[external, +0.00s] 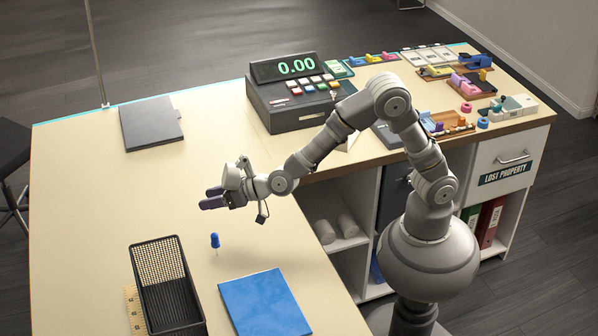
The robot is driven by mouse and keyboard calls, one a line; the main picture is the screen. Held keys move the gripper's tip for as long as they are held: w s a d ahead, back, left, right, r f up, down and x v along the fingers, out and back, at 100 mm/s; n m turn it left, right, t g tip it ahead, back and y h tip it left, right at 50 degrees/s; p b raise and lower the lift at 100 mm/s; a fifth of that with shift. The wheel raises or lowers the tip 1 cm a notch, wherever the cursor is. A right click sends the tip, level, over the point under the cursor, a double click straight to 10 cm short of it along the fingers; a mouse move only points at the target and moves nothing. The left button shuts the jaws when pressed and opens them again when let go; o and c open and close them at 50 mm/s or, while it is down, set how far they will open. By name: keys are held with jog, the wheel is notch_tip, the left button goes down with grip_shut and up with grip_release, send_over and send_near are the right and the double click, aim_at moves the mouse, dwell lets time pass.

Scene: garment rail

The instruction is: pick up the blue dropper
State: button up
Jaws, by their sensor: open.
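The blue dropper (215,241) is on the cream counter, with its blue bulb up and a thin pale tip pointing down. It appears upright, between the black mesh basket and my gripper. My gripper (207,199) is open and empty, a little above and behind the dropper in the picture. Its dark fingers point left and are apart from the dropper. The exact height above the counter is hard to tell.
A black mesh basket (167,288) and a blue folder (264,303) stand close in front of the dropper. A dark grey folder (151,123) lies at the back left. A cash register (294,93) stands behind my arm. The counter's left part is clear.

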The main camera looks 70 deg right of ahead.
jog(key=h, duration=0.2)
send_near(218, 237)
jog(key=shift+n, duration=0.4)
jog(key=x, duration=0.5)
jog(key=shift+w+f, duration=0.15)
jog(key=b+x, duration=0.1)
jog(key=x, duration=0.2)
jog(key=b+x, duration=0.1)
jog(key=x, duration=0.3)
jog(key=shift+w+d+b, duration=0.15)
jog(key=shift+d+b, duration=0.05)
jog(key=shift+b, duration=0.15)
jog(key=shift+w, duration=0.2)
grip_shut()
